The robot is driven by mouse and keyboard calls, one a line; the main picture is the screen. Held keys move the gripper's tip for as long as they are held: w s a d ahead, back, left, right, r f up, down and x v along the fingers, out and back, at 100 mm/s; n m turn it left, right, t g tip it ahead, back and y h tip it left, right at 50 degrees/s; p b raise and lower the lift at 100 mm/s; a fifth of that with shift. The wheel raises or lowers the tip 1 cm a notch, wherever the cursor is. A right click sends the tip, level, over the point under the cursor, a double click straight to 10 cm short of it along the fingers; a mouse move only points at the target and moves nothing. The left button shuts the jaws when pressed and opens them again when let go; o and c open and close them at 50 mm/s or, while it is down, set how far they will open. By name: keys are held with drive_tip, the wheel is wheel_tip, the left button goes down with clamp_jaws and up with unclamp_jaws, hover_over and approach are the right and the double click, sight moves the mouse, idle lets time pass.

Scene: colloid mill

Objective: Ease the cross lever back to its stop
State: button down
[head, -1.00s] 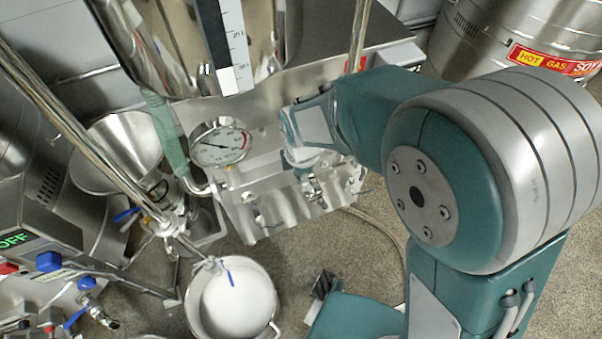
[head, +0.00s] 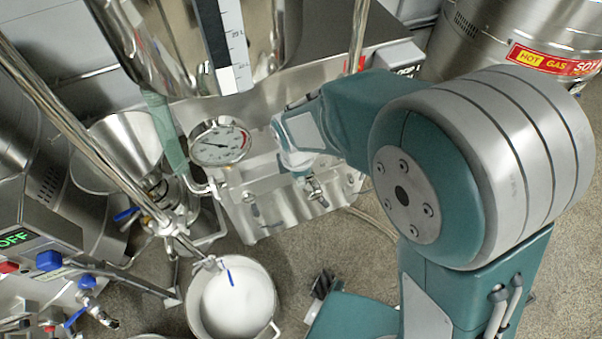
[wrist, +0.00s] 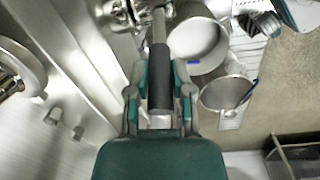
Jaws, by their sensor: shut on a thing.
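The cross lever shows in the wrist view as a grey metal rod with a black grip (wrist: 159,82). My gripper (wrist: 159,100) has a finger on each side of this grip and is shut on it. The rod runs away from my gripper to a chrome fitting (wrist: 122,14) at the top. In the head view my wrist hangs in front of the steel mill body (head: 270,210), and the lever and fingertips are mostly hidden there. I cannot see the lever's stop.
A dial gauge (head: 220,143) stands just left of my wrist, with the steel hopper (head: 180,45) above. A pot of white liquid (head: 234,300) is below left. A control panel (head: 30,240) is at far left. A steel drum (head: 500,45) stands at upper right.

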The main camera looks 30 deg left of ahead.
drive_tip(key=s+a+f+t+h, duration=0.4)
drive_tip(key=f+t+h, duration=0.1)
drive_tip(key=t, duration=0.1)
drive_tip(key=shift+s, duration=0.3)
idle(0.4)
drive_tip(key=shift+d+f+t, duration=0.1)
drive_tip(key=shift+f+t, duration=0.05)
drive_tip(key=shift+t, duration=0.15)
drive_tip(key=c, duration=0.5)
unclamp_jaws()
